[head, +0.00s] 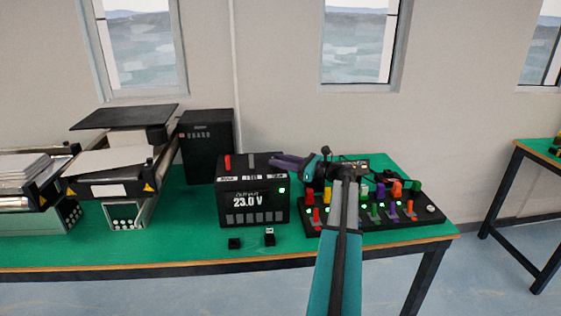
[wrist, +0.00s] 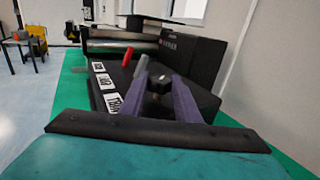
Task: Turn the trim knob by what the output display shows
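The black output box (head: 224,207) stands on the green bench, and its display (head: 253,201) reads 23.0 V beside a lit green lamp. A red lever (head: 227,162) and a grey lever (head: 251,159) stand on its top; both show in the wrist view as the red lever (wrist: 127,56) and grey lever (wrist: 142,65). My gripper (head: 277,161) reaches over the box's right end from the right. In the wrist view the black trim knob (wrist: 160,84) lies between the purple fingers of my gripper (wrist: 162,88). I cannot tell whether they touch it. The nearest label (wrist: 112,103) seems to read TRIM.
A black board (head: 435,222) with several coloured switches and green lamps lies at right, under my arm. Two small black blocks (head: 235,243) (head: 270,238) lie before the box. A black cabinet (head: 207,147) and mini conveyors (head: 115,180) stand at left.

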